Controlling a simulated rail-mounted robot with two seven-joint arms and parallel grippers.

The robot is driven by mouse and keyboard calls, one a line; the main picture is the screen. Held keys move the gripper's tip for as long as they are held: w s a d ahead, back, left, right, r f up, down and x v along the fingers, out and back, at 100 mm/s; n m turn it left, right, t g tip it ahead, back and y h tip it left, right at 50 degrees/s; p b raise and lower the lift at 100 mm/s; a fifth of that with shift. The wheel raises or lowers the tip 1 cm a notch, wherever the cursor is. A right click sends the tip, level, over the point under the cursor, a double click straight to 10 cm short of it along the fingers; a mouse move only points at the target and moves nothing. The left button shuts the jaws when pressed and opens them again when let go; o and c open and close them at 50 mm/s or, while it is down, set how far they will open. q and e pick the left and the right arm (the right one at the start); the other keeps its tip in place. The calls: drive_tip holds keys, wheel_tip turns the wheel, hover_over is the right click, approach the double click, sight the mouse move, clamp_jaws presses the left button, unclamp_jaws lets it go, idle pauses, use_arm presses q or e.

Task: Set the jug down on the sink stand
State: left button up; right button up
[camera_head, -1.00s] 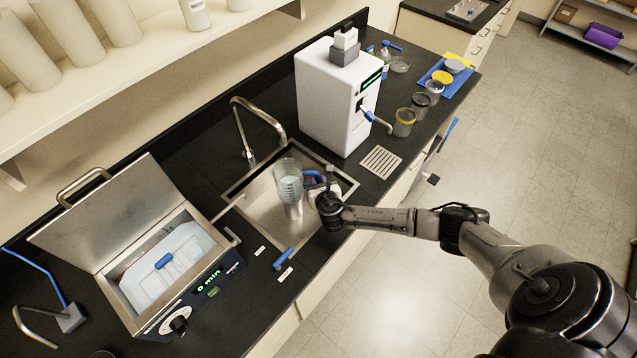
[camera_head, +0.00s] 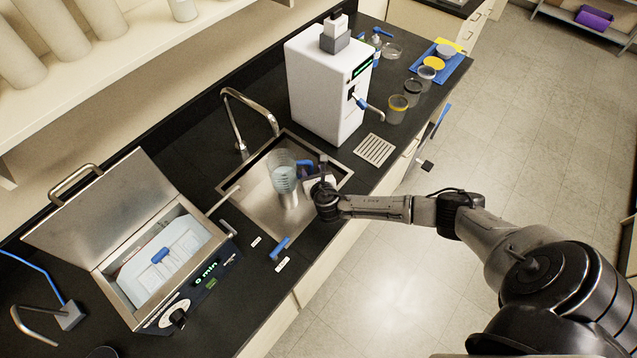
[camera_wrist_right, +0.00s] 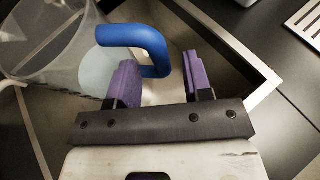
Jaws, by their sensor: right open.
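The jug (camera_head: 283,172) is clear with a blue handle and appears upright on the stand (camera_head: 289,198) in the sink (camera_head: 262,205). In the right wrist view, the jug (camera_wrist_right: 45,45) is at the upper left, and its blue handle (camera_wrist_right: 140,40) reaches in front of my right gripper. My right gripper (camera_head: 308,172) is open beside the handle. Its two purple pads (camera_wrist_right: 158,85) stand apart, with the end of the handle near or between them; I cannot tell whether they touch it. My left gripper is not in view.
A metal faucet (camera_head: 240,120) arches behind the sink. A white dispenser (camera_head: 325,85) stands right of it. An open metal bath (camera_head: 160,260) is at the left.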

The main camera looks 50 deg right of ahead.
drive_tip(key=s+a+r+m, duration=0.1)
drive_tip(key=s+a+m, duration=0.1)
drive_tip(key=s+a, duration=0.1)
drive_tip(key=s+a+r+m+g, duration=0.1)
drive_tip(key=s+a, duration=0.2)
drive_tip(key=s, duration=0.2)
drive_tip(key=s+a+r+m+g+y, duration=0.1)
drive_tip(key=s+a+m, duration=0.1)
drive_tip(key=s+a, duration=0.2)
drive_tip(key=shift+s+r+m+p, duration=0.1)
drive_tip(key=shift+s+m+p, duration=0.2)
drive_tip(key=shift+s+p, duration=0.15)
drive_tip(key=s+a+r+m+g+y, duration=0.2)
drive_tip(key=s+a+m+g+y, duration=0.1)
drive_tip(key=s+m, duration=0.6)
drive_tip(key=s+a+r+m+g+y, duration=0.2)
drive_tip(key=s+a+m, duration=0.3)
drive_tip(key=s+m, duration=0.5)
drive_tip(key=m+g+y, duration=0.1)
drive_tip(key=m, duration=0.2)
drive_tip(key=shift+s, duration=0.15)
drive_tip(key=shift+r, duration=0.1)
